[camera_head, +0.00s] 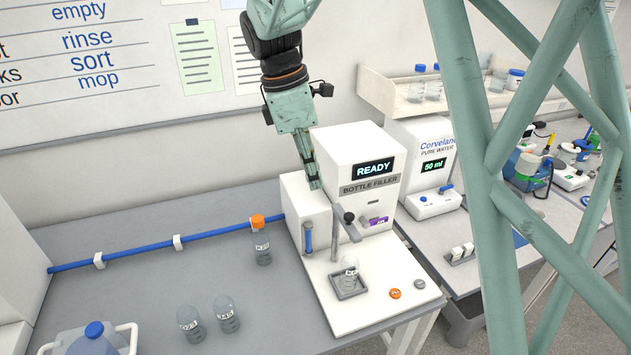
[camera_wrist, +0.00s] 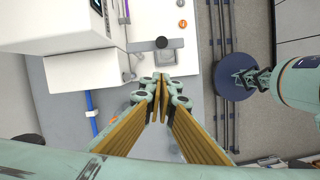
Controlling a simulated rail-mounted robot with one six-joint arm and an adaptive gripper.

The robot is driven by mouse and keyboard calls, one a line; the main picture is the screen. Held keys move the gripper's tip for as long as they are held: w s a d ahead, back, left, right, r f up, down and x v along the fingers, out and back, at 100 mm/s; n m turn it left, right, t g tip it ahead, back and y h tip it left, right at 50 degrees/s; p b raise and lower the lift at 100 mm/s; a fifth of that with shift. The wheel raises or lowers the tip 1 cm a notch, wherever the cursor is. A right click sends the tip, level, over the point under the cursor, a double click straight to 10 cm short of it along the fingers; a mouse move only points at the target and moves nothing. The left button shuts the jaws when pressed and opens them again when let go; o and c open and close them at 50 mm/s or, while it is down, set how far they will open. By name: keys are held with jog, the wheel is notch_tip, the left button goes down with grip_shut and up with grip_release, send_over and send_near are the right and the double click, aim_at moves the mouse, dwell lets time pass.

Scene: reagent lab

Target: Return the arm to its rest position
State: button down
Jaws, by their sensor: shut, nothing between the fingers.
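A clear bottle (camera_head: 350,272) stands in the square holder on the filler's base, under the nozzle.
An orange-capped bottle (camera_head: 261,240) stands left of the filler. Two bottles without caps, one (camera_head: 190,322) beside the other (camera_head: 226,314), stand nearer the front. A blue pipe (camera_head: 210,234) runs along the bench. A water dispenser (camera_head: 425,160) stands right. The left bench is mostly clear.

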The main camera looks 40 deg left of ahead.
dwell(0.5)
jog(key=w+d+f+m+g+b, duration=0.1)
jog(key=w+d+m+b, duration=0.4)
jog(key=d, duration=0.7)
jog(key=w+d+f+m+b, duration=0.15)
jog(key=w+d+m, duration=0.25)
jog(key=w+d, duration=0.5)
jog(key=d+f+m+y+b, duration=0.15)
jog(key=d+m+b, duration=0.65)
jog(key=d, duration=1.7)
jog(key=s+d+r+m+t, duration=0.1)
jog(key=s+d+r+m, duration=0.15)
jog(key=s+d, duration=0.5)
jog(key=s+d+r+m, duration=0.2)
jog(key=s+d+m, duration=0.2)
jog(key=s+d, duration=0.3)
jog(key=s+d+f+m+t, duration=0.1)
jog(key=s+d+m, duration=0.1)
jog(key=s, duration=0.7)
jog(key=s+d+f+m+t, duration=0.1)
jog(key=s+d, duration=0.3)
jog(key=s, duration=0.5)
jog(key=shift+f+m+b, duration=0.4)
jog(key=shift+f+m, duration=0.15)
jog(key=shift+m, duration=0.2)
